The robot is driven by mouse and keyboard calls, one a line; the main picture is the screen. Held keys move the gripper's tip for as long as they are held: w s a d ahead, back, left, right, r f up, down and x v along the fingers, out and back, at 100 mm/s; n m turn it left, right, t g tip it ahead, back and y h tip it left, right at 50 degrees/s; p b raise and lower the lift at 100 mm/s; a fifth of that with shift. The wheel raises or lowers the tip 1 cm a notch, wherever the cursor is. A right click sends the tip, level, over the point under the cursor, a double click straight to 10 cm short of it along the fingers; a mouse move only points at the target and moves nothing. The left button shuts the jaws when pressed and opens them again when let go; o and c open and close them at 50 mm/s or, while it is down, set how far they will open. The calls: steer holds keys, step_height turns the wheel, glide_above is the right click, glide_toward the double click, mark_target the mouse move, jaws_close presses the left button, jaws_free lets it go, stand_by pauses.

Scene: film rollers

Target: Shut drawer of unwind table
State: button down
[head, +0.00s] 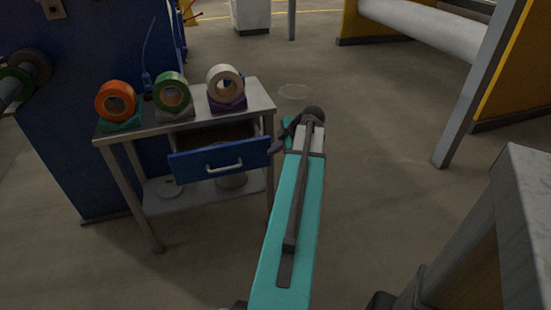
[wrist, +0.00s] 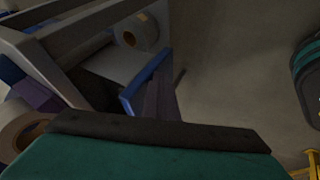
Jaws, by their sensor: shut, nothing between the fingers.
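The unwind table (head: 135,134) is a grey metal stand left of the middle in the head view. Its drawer (head: 219,159) is pulled out, with a blue front and a pale bar handle (head: 224,166). My gripper (head: 275,147) is shut and empty at the right end of the drawer front, partly hidden by my arm. In the wrist view, the blue drawer front (wrist: 145,82) is seen edge-on, just left of my gripper's dark fingers (wrist: 162,95). I cannot tell whether they touch it.
Orange (head: 116,100), green (head: 171,92) and white (head: 225,84) tape rolls sit in holders on the tabletop. A roll (head: 232,180) lies on the lower shelf. A blue machine panel (head: 95,60) stands behind. A grey-topped bench (head: 525,195) is at right; floor between is clear.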

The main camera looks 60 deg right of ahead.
steer(key=w+d+b, duration=0.2)
steer(key=w+d, duration=0.8)
steer(key=shift+w+d, duration=0.25)
steer(key=shift+w, duration=0.05)
steer(key=shift+r, duration=0.1)
steer(key=shift+w, duration=0.1)
steer(key=shift+s+a, duration=0.45)
steer(key=shift+a, duration=0.15)
glide_toward(258, 135)
steer(key=s, duration=0.1)
steer(key=s+r, duration=0.1)
steer(key=s, duration=0.1)
steer(key=s+a+r, duration=0.1)
steer(key=shift+s+r, duration=0.15)
steer(key=shift+s, duration=0.05)
stand_by(0.5)
